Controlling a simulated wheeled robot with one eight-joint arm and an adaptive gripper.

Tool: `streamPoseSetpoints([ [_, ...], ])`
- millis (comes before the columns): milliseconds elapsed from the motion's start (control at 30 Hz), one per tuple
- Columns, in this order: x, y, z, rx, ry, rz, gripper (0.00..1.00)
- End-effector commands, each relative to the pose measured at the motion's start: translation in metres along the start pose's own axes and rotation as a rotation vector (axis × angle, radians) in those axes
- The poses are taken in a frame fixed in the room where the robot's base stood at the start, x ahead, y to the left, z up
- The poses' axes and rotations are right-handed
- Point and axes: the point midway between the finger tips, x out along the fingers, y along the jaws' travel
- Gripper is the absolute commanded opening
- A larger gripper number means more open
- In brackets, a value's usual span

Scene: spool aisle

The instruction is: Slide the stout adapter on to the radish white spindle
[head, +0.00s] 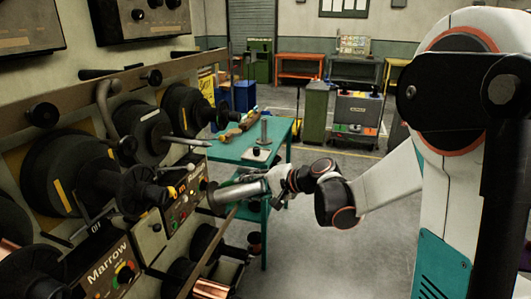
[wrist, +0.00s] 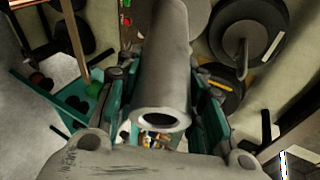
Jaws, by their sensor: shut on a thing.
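My gripper (head: 275,181) is shut on a stout grey metal tube, the adapter (head: 236,193). The adapter lies roughly level and points left, towards the machine wall. In the wrist view the adapter (wrist: 166,60) runs up between the teal and black fingers of my gripper (wrist: 163,92), with an open round end facing the camera. A pale pointed spindle (head: 188,141) sticks out rightwards from a black disc, above and left of the adapter and apart from it. I cannot read a radish label, so I cannot tell whether this is the radish spindle.
A control box marked Marrow (head: 112,275) sits lower left, with another control box (head: 182,202) close beside the adapter's far end. Black spool discs (head: 68,165) line the wall. A teal table (head: 228,149) with loose parts stands behind my gripper.

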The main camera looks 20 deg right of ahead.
Motion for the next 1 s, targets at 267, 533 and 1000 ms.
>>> streamPoseSetpoints([
  [267, -0.043, -0.062, -0.053, 0.178, 0.115, -0.32, 0.02],
  [533, -0.055, -0.075, -0.065, 0.2, 0.137, -0.375, 0.02],
  [1000, -0.048, -0.078, -0.063, 0.2, 0.134, -0.374, 0.02],
])
